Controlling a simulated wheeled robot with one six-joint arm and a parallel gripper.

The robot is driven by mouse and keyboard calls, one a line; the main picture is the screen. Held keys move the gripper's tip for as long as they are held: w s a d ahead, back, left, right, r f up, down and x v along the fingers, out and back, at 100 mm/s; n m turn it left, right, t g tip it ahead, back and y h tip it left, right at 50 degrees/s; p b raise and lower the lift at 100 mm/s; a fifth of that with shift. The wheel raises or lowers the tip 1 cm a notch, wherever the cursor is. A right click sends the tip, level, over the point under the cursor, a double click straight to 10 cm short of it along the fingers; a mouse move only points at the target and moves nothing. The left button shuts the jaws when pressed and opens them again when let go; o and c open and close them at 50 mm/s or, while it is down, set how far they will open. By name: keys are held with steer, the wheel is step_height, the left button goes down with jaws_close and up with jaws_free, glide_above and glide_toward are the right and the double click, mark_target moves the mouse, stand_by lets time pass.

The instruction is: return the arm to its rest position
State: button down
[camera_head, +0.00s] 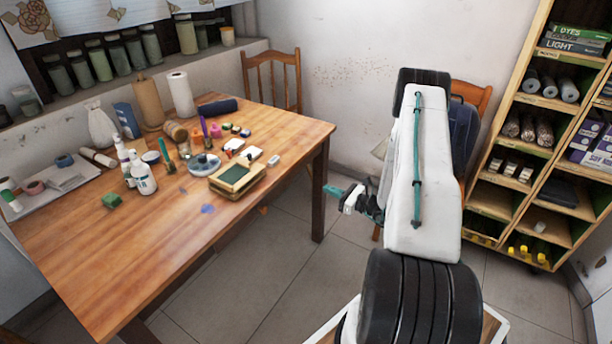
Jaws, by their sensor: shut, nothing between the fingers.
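My gripper (333,191) is in the head view, right of the wooden table (110,252) and apart from its right edge. It has teal fingertips that point left toward the table. The fingers are shut with nothing between them. My arm stands folded upright in the right half of the view, with its white link tall above the black base joint. The wrist, just left of that link, is partly hidden behind it.
The table holds bottles, paper rolls, a wooden box (237,178) and small items. One chair (271,80) stands behind it; another (471,97) is partly hidden behind my arm. A filled shelf unit (487,158) stands at right. Tiled floor (285,285) is clear between table and arm.

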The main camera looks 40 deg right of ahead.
steer(key=shift+s, duration=0.1)
steer(key=s+a+r+n+g+y, duration=0.45)
steer(key=a+r+n+g, duration=0.4)
steer(key=a, duration=0.25)
steer(key=s+a+r+n+g+y, duration=0.3)
steer(key=s+a+r+n+g, duration=0.3)
steer(key=a+r+n+g, duration=0.35)
steer(key=s+a+r+n+t+h, duration=0.1)
steer(key=s+a+r+n+h, duration=0.5)
steer(key=s+r, duration=0.3)
steer(key=s+a+r+n+t+h, duration=0.1)
steer(key=s+a+r+n+h, duration=0.5)
steer(key=r, duration=0.6)
steer(key=s+n+h, duration=0.1)
steer(key=s+n, duration=0.1)
steer(key=shift+s+a+r+n, duration=0.25)
steer(key=shift+s+a+n, duration=0.05)
steer(key=shift+s+a, duration=0.1)
